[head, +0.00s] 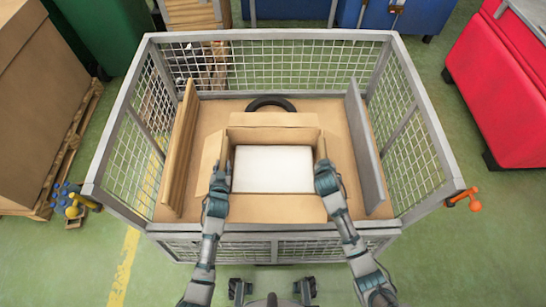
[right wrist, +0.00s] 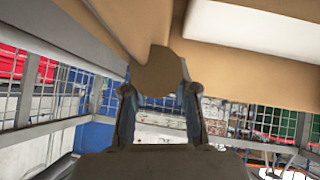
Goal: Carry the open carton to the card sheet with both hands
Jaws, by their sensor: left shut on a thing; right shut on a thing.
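The open carton (head: 277,208) is in the wire-mesh cage with its flaps spread out. A white block or sheet (head: 273,169) fills much of its inside. My left gripper (head: 223,172) is shut on the carton's left side. My right gripper (head: 325,168) is shut on its right side. In the right wrist view a brown cardboard flap (right wrist: 160,72) is between the fingers of the right gripper (right wrist: 160,92). A brown sheet-like surface (head: 340,130) lines the cage's bottom; I cannot tell whether it is the card sheet.
The cage's grey rim (head: 270,35) surrounds the carton. A wooden board (head: 180,150) stands left of it and a grey panel (head: 363,145) right. A black ring (head: 271,102) lies behind the carton. Red (head: 505,90) and blue (head: 398,17) bins stand outside.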

